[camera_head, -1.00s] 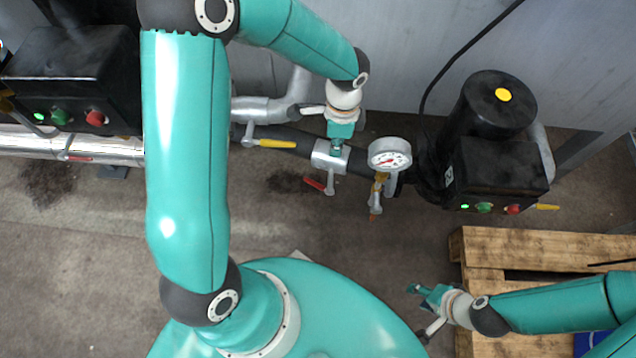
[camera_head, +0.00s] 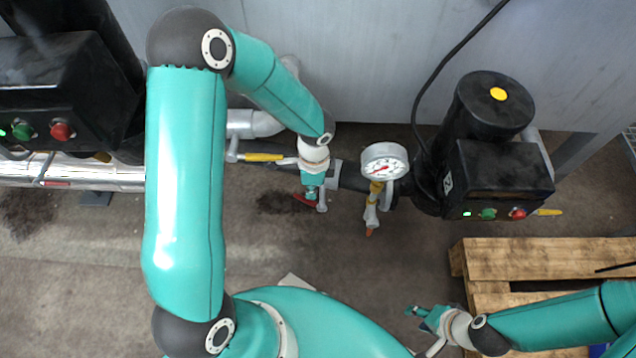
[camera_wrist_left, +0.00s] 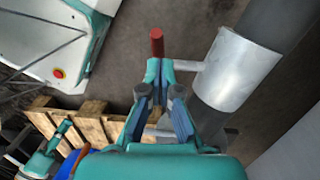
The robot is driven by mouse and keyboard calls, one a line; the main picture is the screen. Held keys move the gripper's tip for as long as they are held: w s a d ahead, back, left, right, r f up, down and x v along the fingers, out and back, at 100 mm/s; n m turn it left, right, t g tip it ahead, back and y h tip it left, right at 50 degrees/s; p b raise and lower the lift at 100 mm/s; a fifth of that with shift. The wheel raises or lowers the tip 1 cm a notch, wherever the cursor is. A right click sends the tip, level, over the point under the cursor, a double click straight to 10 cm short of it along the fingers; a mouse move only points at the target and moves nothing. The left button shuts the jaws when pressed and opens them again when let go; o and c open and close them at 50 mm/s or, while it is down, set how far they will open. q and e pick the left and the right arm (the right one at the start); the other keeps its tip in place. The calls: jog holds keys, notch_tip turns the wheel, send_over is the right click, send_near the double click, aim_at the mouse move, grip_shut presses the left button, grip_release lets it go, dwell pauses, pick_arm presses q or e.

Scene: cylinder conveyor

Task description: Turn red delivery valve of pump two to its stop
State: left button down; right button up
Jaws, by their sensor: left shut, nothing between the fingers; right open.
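The red valve lever (camera_head: 304,199) hangs below the silver valve body on the dark pipe left of the gauge. In the left wrist view its red grip (camera_wrist_left: 157,43) sticks out just beyond my fingertips, and its metal stem (camera_wrist_left: 187,66) runs right to the silver valve body (camera_wrist_left: 236,70). My left gripper (camera_head: 311,194) is shut and empty, with its tips at the lever; it also shows in the left wrist view (camera_wrist_left: 160,72). The fingers partly hide the lever, and I cannot tell whether they touch it. My right gripper (camera_head: 420,311) is open, apart from the valves.
A black pump (camera_head: 490,150) stands at right, a gauge (camera_head: 385,162) beside it. A yellow-handled valve (camera_head: 263,157) sits left of my left gripper. Another pump's control box (camera_head: 45,95) is at far left. A wooden pallet (camera_head: 540,258) lies at lower right.

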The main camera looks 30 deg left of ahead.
pick_arm(q)
jog(key=shift+s+a+f, duration=0.15)
jog(key=shift+s+a+f+b, duration=0.55)
jog(key=shift+a+f+b, duration=0.05)
jog(key=shift+a, duration=0.25)
jog(key=shift+r, duration=0.1)
